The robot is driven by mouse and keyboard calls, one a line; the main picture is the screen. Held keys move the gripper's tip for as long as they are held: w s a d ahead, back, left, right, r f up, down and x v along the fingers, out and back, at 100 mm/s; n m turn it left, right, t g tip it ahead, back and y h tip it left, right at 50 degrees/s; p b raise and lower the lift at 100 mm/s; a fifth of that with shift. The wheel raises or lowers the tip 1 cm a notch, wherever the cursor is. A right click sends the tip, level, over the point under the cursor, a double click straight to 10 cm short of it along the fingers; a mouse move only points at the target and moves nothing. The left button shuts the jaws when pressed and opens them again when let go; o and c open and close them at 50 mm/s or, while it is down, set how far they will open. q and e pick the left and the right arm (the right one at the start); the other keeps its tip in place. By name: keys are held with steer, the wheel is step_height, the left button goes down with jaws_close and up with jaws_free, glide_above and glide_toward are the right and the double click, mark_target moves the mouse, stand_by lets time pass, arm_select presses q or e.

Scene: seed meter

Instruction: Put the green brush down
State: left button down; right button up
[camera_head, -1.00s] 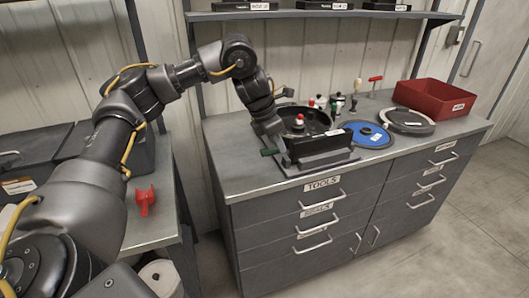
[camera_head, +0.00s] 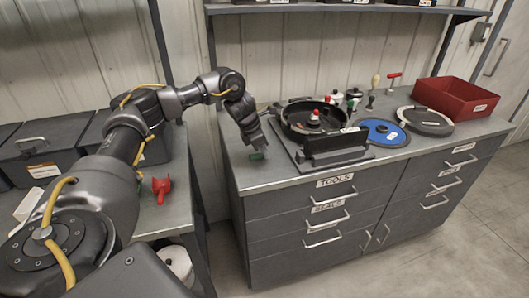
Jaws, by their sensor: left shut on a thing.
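My left gripper (camera_head: 256,150) is low over the left end of the grey workbench top (camera_head: 262,178). It is shut on the green brush (camera_head: 257,156), of which only a small green part shows below the fingers. I cannot tell whether the brush touches the bench top. The seed meter (camera_head: 312,120), a dark round housing on a flat base, stands just right of the gripper, apart from it. A red-and-white piece sits inside the housing. My right gripper is not in view.
A blue disc (camera_head: 379,132), a grey round lid (camera_head: 426,121) and a red bin (camera_head: 456,98) stand to the right. Several small bottles and handled tools stand behind. A red funnel-like piece (camera_head: 162,188) is on the left bench. The bench's front left corner is clear.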

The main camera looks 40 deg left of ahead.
arm_select(q)
steer(key=shift+f, duration=0.75)
steer(key=c, duration=1.4)
jaws_free()
